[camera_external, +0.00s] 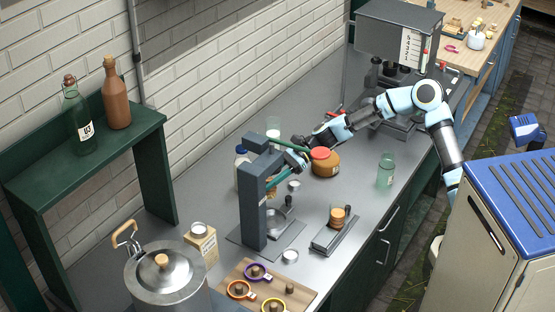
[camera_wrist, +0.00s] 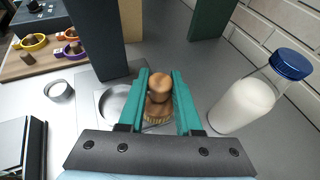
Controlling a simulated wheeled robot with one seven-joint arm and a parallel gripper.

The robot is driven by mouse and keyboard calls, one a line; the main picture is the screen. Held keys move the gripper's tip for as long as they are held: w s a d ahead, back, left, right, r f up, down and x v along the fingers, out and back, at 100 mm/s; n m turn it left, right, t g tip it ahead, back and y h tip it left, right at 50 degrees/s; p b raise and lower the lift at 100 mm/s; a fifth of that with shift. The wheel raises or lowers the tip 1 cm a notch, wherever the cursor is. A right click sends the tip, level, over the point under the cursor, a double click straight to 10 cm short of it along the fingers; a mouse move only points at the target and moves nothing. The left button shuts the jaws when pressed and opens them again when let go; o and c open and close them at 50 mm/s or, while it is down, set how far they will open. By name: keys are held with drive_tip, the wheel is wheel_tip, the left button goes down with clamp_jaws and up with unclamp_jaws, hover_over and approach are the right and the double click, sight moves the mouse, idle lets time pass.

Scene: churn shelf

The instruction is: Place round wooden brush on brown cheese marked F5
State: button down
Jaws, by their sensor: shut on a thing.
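The round wooden brush (camera_wrist: 158,90) has a turned brown knob and pale bristles facing down. It is between the teal fingers of my gripper (camera_wrist: 160,75), which is shut on it. In the external view, my gripper is behind the dark upright press (camera_external: 252,200), which hides part of the fingers and most of the brush. I cannot make out any F5 mark. A small brown round item (camera_external: 337,215) sits on a dark flat device at the right of the counter; I cannot tell whether it is the cheese.
A milk bottle (camera_wrist: 243,102) with a blue cap stands close to the right of my gripper in the wrist view. A brown jar (camera_external: 325,165) with a red lid and a green glass (camera_external: 386,170) stand on the counter. A steel pot (camera_external: 165,275) is at the front left.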

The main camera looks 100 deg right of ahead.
drive_tip(key=s+d+r+m+h+p, duration=0.15)
drive_tip(key=s+d+r, duration=0.25)
drive_tip(key=s+d, duration=0.6)
drive_tip(key=s+d+r+m+h, duration=0.35)
drive_tip(key=s+d, duration=0.35)
drive_tip(key=s, duration=0.6)
drive_tip(key=shift+n+t, duration=0.4)
drive_tip(key=shift+n, duration=0.1)
drive_tip(key=f, duration=0.3)
drive_tip(key=f+p, duration=0.1)
drive_tip(key=f, duration=0.5)
drive_tip(key=shift+s+a+f, duration=0.1)
drive_tip(key=shift+s+a, duration=0.1)
drive_tip(key=shift+s, duration=0.05)
drive_tip(key=shift+f, duration=0.15)
drive_tip(key=c, duration=0.6)
unclamp_jaws()
drive_tip(key=b+v, duration=0.2)
drive_tip(key=v, duration=1)
drive_tip(key=shift+d+r, duration=0.15)
drive_tip(key=shift+r, duration=0.05)
drive_tip(key=shift+w, duration=0.1)
